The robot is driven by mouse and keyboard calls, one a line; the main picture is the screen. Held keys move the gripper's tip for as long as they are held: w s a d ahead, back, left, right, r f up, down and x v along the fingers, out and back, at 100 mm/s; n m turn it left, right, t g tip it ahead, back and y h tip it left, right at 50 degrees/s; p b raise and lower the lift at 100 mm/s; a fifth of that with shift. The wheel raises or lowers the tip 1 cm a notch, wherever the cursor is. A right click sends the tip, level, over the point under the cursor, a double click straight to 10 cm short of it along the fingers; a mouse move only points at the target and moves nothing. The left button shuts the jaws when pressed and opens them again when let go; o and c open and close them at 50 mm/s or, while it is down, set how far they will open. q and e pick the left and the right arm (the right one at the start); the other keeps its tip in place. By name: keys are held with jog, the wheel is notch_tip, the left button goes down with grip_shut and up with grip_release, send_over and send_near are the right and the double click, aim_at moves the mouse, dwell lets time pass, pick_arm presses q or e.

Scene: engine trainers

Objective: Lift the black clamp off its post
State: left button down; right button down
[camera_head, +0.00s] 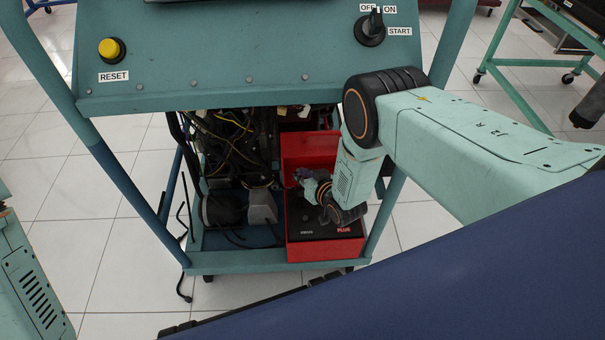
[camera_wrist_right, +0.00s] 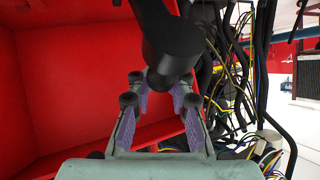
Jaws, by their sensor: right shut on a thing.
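The black clamp (camera_wrist_right: 168,45) is a dark, rounded piece in the upper middle of the right wrist view, between and beyond my fingertips. My right gripper (camera_wrist_right: 158,98) has its purple-padded fingers shut on it. In the head view my right gripper (camera_head: 308,180) is over the rear part of the dark-topped battery (camera_head: 325,236) in its red box, and my wrist hides much of that spot. The battery top bears a label at left and a PLUS label at right. The post is hidden, so I cannot tell if the clamp still touches it. My left gripper is out of view.
The red box (camera_head: 297,250) stands on the trainer's lower shelf (camera_head: 225,262). Wires and hoses (camera_head: 232,145) crowd the left side, beside a grey motor-like part (camera_head: 262,208). The control panel (camera_head: 235,55) overhangs above. A red wall (camera_wrist_right: 75,85) is close to my fingers.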

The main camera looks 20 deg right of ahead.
jog(key=shift+s+d+f, duration=0.15)
jog(key=shift+d+f, duration=0.05)
jog(key=shift+d, duration=0.2)
jog(key=c, duration=1.5)
grip_release()
jog(key=o, duration=0.4)
jog(key=shift+a, duration=0.2)
jog(key=shift+c, duration=0.2)
jog(key=shift+r, duration=0.1)
jog(key=v, duration=1.2)
jog(key=shift+a, duration=0.1)
